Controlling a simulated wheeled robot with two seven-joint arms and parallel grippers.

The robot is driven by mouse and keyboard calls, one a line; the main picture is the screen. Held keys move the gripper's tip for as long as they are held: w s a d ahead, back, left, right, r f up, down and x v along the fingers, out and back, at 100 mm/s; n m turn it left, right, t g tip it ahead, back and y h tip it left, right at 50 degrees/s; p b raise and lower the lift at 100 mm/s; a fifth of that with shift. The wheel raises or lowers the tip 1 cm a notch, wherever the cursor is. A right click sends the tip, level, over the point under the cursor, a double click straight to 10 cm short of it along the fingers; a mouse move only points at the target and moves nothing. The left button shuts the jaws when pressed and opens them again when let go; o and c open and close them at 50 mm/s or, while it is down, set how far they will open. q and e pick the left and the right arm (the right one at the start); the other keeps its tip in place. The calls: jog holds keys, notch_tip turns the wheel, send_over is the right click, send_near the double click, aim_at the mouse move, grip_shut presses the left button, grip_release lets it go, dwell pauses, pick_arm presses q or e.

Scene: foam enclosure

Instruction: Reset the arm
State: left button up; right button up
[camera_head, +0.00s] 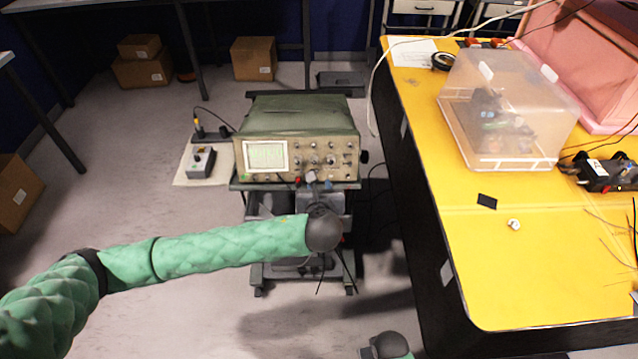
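My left arm (200,253) in its green quilted sleeve reaches in from the left to a dark round wrist (324,231). My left gripper (316,187) lies beyond the wrist, in front of the lower edge of the oscilloscope (297,137). Its fingers are small and blend with the cart, so I cannot tell if they are open or whether they touch anything. A dark rounded part at the bottom edge appears to be my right wrist (391,345). The fingers of the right gripper cannot be made out.
The oscilloscope stands on a dark cart (258,272). A yellow table (480,265) fills the right, with a clear plastic box (512,150) and a pink foam enclosure (590,60). A small device (201,163) sits left of the oscilloscope. Open floor lies at left.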

dwell(0.5)
pick_arm(q)
jog(key=s+a+f+n+g, duration=0.2)
jog(key=s+f+n+g, duration=0.25)
jog(key=f+n, duration=0.5)
jog(key=s+a+f+n+g, duration=0.1)
jog(key=s+f+n+g, duration=0.3)
jog(key=f+n, duration=0.55)
jog(key=s+a+f+n+g, duration=0.1)
jog(key=s+a+f+n, duration=0.6)
jog(key=s, duration=0.5)
jog(key=s+a+f+n+g, duration=0.2)
jog(key=s+a+f+n, duration=0.5)
jog(key=s+f, duration=0.5)
jog(key=shift+s+a+f+n+h, duration=0.15)
jog(key=shift+a+n+h, duration=0.15)
jog(key=shift+n+h, duration=0.15)
jog(key=shift+g, duration=0.25)
